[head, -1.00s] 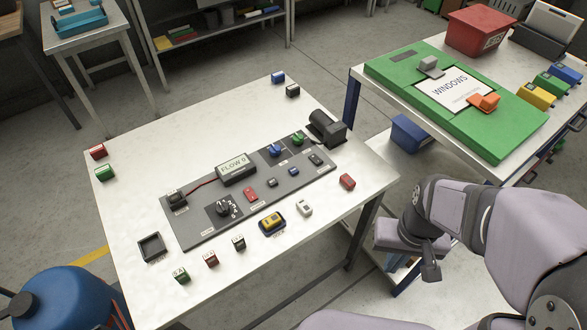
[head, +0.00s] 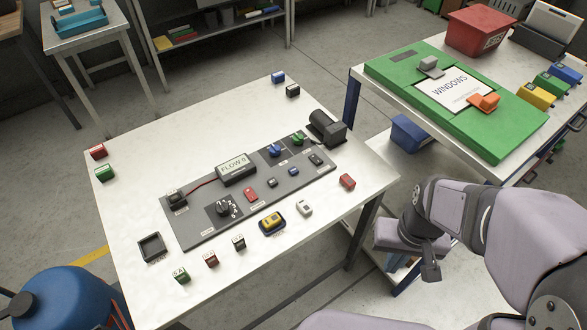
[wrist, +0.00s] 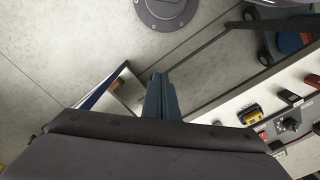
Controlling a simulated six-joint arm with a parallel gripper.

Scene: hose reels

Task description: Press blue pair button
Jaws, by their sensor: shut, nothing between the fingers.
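The grey control panel (head: 205,228) lies on the white table (head: 130,190). The labels are too small to read. My gripper (head: 431,272) is off the table's right edge, shut and empty, far from the buttons. In the wrist view its fingers (wrist: 160,82) are together, over the floor; the panel is at the right edge.
A second table with a green board (head: 500,125) stands at right.

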